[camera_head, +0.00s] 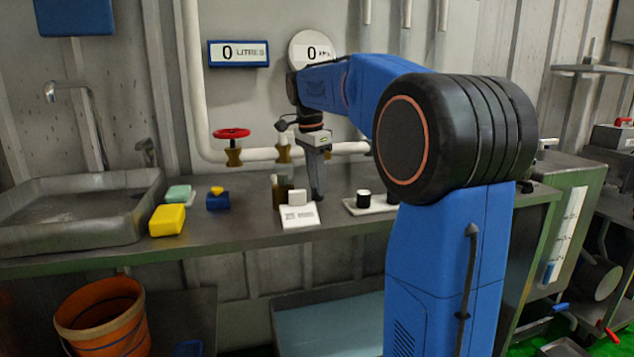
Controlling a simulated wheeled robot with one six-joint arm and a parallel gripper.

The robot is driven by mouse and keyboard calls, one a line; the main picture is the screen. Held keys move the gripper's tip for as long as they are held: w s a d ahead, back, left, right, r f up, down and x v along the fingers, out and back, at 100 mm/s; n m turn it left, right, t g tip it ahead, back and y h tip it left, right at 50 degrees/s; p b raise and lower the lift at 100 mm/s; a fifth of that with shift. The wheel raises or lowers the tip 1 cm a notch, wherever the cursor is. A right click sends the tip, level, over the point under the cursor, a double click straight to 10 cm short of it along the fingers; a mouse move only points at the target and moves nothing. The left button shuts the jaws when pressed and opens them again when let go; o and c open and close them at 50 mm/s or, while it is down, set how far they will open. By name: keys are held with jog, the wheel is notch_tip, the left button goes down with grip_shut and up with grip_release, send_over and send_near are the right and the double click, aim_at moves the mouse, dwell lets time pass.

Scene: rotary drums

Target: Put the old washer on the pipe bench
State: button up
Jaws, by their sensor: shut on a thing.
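The pipe bench (250,232) is the long grey metal counter along the wall. My gripper (318,194) points down over its middle, beside a small white block and just behind a white card with print on it. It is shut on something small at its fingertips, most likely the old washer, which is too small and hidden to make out. I cannot tell whether the fingertips touch the bench top.
A white card (299,216), white block (297,197) and brown upright piece (280,192) crowd the gripper's left. A white tray (377,207) with a black pot stands to the right.

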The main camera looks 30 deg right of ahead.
aim_at(313, 187)
jog(key=o, duration=1)
jog(key=r, duration=0.4)
jog(key=a+r, duration=0.1)
jog(key=r, duration=0.7)
jog(key=shift+a, duration=0.2)
